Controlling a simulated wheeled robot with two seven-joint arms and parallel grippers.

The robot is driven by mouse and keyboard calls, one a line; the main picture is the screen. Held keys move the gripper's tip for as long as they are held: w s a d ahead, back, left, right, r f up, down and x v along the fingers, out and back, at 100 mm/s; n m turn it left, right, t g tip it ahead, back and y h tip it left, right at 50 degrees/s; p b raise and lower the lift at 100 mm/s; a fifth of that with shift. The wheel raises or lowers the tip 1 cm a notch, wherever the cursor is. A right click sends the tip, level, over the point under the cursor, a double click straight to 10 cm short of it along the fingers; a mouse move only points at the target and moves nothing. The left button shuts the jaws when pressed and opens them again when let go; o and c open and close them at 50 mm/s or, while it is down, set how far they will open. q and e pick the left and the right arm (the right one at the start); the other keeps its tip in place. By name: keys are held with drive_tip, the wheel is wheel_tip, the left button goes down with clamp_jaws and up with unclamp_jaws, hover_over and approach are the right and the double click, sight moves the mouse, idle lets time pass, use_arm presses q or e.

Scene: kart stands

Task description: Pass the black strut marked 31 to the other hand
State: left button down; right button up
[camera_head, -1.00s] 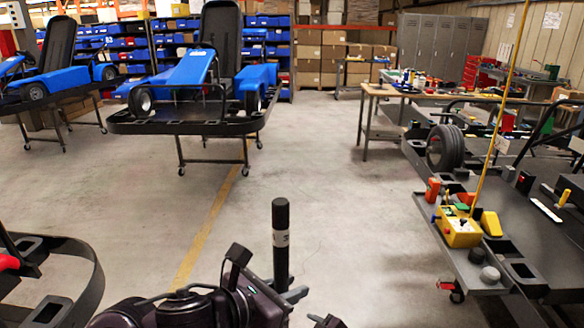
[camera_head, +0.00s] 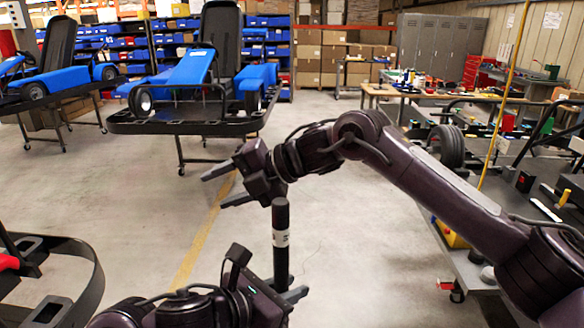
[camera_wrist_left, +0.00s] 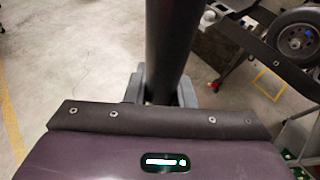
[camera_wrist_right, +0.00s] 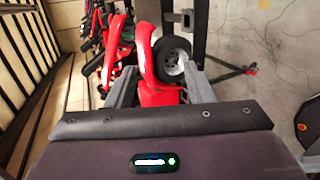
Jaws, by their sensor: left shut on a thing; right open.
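The black strut (camera_head: 281,262) stands roughly upright in the head view, with a white label on its upper half; I cannot read the marking. My left gripper (camera_head: 290,296) is shut on its lower part. The left wrist view also shows the strut (camera_wrist_left: 172,45) rising between the fingers (camera_wrist_left: 160,90). My right gripper (camera_head: 213,190) is open and empty. It hangs above and left of the strut's top in the head view, fingers pointing left. In the right wrist view nothing lies between its fingers (camera_wrist_right: 160,80) but distant red kart parts.
A workbench with a wheel (camera_head: 445,146) stands at the right, partly hidden by my right arm. A blue kart on a stand (camera_head: 190,122) is at the back left. A black frame (camera_head: 75,300) is at the lower left. The middle floor is clear.

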drive_tip(key=s+d+r+n+h, duration=0.3)
drive_tip(key=s+r+n, duration=0.1)
drive_tip(key=s+r, duration=0.2)
use_arm(q)
drive_tip(key=shift+s, duration=0.1)
drive_tip(key=shift+r, duration=0.1)
use_arm(e)
drive_tip(key=n+t+h, duration=0.3)
drive_tip(key=h, duration=0.4)
approach(275, 227)
drive_tip(key=x, duration=1.1)
drive_tip(key=shift+w+f, duration=0.1)
drive_tip(key=shift+w, duration=0.4)
drive_tip(key=shift+c, duration=0.3)
clamp_jaws()
use_arm(q)
drive_tip(key=c, duration=1.2)
unclamp_jaws()
drive_tip(key=shift+o, duration=0.2)
